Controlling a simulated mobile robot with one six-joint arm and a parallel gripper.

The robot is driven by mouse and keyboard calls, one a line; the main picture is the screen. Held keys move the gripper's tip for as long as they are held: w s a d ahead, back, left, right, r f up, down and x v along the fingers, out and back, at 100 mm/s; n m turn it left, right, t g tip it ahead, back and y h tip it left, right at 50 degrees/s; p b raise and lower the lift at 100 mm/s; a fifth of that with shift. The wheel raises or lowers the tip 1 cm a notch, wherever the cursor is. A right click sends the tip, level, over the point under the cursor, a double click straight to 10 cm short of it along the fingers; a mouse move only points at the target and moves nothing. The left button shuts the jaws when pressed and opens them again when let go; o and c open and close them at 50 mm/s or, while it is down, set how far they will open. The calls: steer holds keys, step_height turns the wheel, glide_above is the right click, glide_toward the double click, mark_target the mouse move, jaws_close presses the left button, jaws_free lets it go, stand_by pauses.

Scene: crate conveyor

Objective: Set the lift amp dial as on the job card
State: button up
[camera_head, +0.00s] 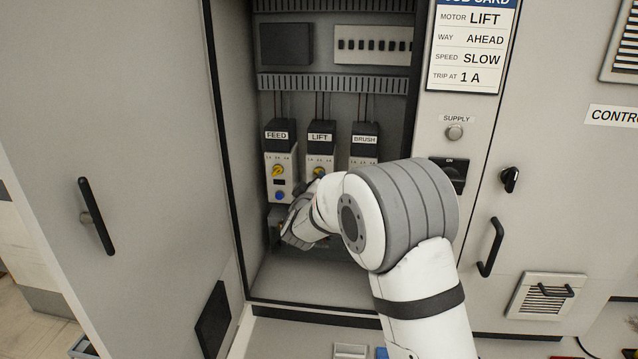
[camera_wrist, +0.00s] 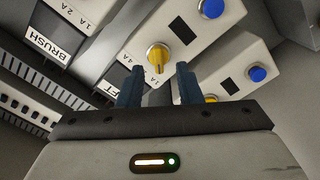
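The lift overload unit (camera_head: 321,158) stands between the feed and brush units in the open cabinet. Its yellow amp dial (camera_head: 319,172) is partly hidden by my arm. In the wrist view the yellow dial (camera_wrist: 158,55) shows clearly, its ridge pointing down in the picture. My gripper (camera_wrist: 159,70) is open, with its two dark fingers apart on either side of the dial. I cannot tell whether they touch it. In the head view my gripper is mostly hidden by the wrist. The job card (camera_head: 468,46) reads LIFT, AHEAD, SLOW, trip at 1 A.
The feed unit (camera_head: 279,165) is close on the left, with its own yellow dial (camera_wrist: 211,98) near my right finger in the wrist view. The brush unit (camera_head: 364,141) is on the right. The open cabinet door (camera_head: 140,150) stands left. A supply lamp (camera_head: 454,133) is right.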

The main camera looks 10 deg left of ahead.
steer(key=s+b, duration=0.1)
steer(key=s, duration=0.4)
steer(key=shift+s+a, duration=0.1)
steer(key=shift+s, duration=0.1)
steer(key=s+d+r+m+g+y, duration=0.25)
steer(key=s+d+g, duration=0.35)
steer(key=s+d, duration=0.35)
steer(key=s+d+f+m+g, duration=0.2)
steer(key=s+d, duration=0.3)
steer(key=s, duration=0.4)
steer(key=s+d+f+m+g+h, duration=0.1)
steer(key=s+d+f+m+g, duration=0.1)
steer(key=s, duration=0.8)
steer(key=s+d+f+m+g+h, duration=0.1)
steer(key=s+d+f+m+g, duration=0.2)
steer(key=s+d, duration=0.5)
steer(key=shift+s+f+g, duration=0.2)
steer(key=shift+s+g, duration=0.7)
steer(key=shift+s, duration=0.3)
